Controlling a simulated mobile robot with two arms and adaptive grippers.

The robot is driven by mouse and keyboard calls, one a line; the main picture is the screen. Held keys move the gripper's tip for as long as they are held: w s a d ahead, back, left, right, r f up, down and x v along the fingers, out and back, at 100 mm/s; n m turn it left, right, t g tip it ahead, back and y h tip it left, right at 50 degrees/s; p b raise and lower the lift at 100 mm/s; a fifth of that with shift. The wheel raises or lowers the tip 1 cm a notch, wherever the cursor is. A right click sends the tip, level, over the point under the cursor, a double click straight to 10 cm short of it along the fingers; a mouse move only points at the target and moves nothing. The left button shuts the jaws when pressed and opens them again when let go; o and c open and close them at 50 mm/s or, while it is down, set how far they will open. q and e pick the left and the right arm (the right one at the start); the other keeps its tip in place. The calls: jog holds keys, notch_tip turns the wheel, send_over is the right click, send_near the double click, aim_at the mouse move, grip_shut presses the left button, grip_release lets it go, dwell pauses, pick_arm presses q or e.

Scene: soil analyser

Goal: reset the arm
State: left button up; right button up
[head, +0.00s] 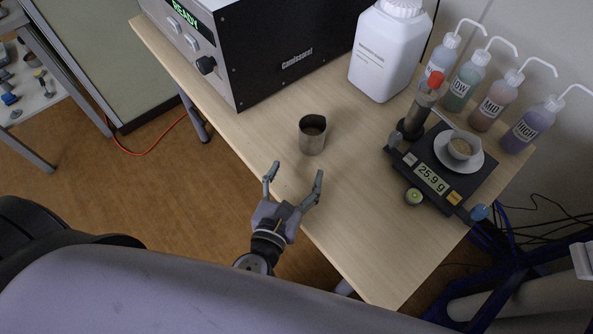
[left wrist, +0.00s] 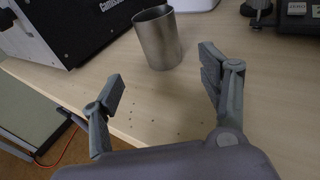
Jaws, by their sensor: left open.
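My left gripper (head: 293,184) is open and empty near the front edge of the wooden table. In the left wrist view its two fingers (left wrist: 163,88) are spread wide, with bare tabletop between them. A metal cup (head: 312,135) stands upright on the table just beyond the fingertips, apart from them. It also shows in the left wrist view (left wrist: 158,40), beyond the gap between the fingers. My right gripper is not in view.
A black analyser (head: 270,50) reading READY stands at the back left. A white jug (head: 386,50), several wash bottles (head: 533,124) and a scale (head: 440,178) reading 25.9 g with a small bowl (head: 460,147) stand to the right. Dark specks lie on the table (head: 400,250).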

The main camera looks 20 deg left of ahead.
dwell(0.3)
pick_arm(q)
jog(key=a+n+g+y, duration=0.1)
jog(key=a+n, duration=0.1)
jog(key=n, duration=0.1)
jog(key=a+f+n+y, duration=0.1)
jog(key=a+n, duration=0.2)
jog(key=n, duration=0.1)
jog(key=a+n+g+y, duration=0.1)
jog(key=a+n, duration=0.1)
jog(key=n, duration=0.1)
jog(key=shift+w+a+f+n+g+y, duration=0.1)
jog(key=shift+a+f+n+g+y, duration=0.2)
jog(key=shift+a+f, duration=0.05)
jog(key=s+a+f+n+g+h, duration=0.1)
jog(key=s+f+n+g+h, duration=0.15)
jog(key=s+n+g, duration=0.65)
jog(key=s+a+f+n+g+h, duration=0.1)
jog(key=s+f+n, duration=0.2)
jog(key=n, duration=1.2)
notch_tip(320, 180, down, 25)
jog(key=s+g+p, duration=0.1)
jog(key=s+p, duration=0.1)
jog(key=s+a+f+g+p, duration=0.1)
jog(key=s+a+f+p, duration=0.1)
jog(key=s+f, duration=1.1)
jog(key=s+a, duration=0.1)
jog(key=s, duration=0.2)
jog(key=shift+s+m+g, duration=0.2)
jog(key=shift+m+g, duration=0.1)
